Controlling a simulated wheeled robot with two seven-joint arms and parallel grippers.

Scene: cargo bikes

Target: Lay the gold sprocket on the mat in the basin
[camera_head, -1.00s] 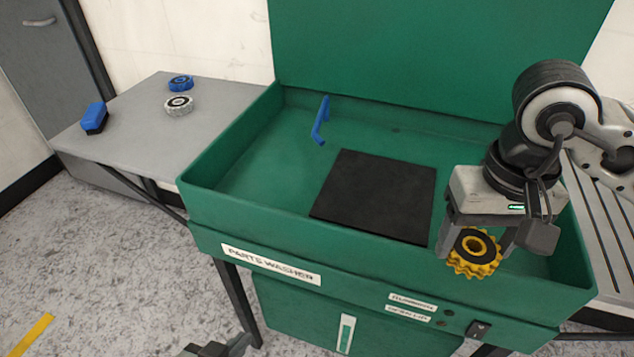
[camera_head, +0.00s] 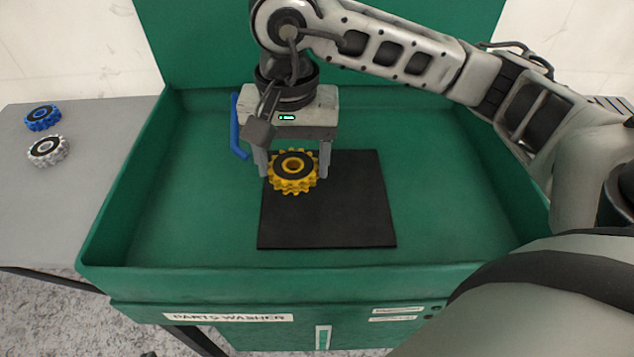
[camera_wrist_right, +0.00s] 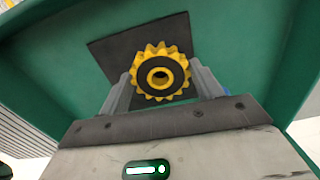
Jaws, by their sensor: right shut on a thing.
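The gold sprocket (camera_head: 293,173) is held between the fingers of my right gripper (camera_head: 293,170), which is shut on it. In the head view it shows over the back left part of the black mat (camera_head: 335,215); its height above the mat is hard to tell. In the right wrist view the gold sprocket (camera_wrist_right: 160,76) sits between both fingers, with the mat (camera_wrist_right: 115,50) behind it. The mat lies flat on the floor of the green basin (camera_head: 180,210). My left gripper is not in view.
A blue spout (camera_head: 236,128) stands in the basin left of my right gripper. A blue sprocket (camera_head: 42,117) and a silver sprocket (camera_head: 47,150) lie on the grey side table (camera_head: 50,205). The front of the mat is clear.

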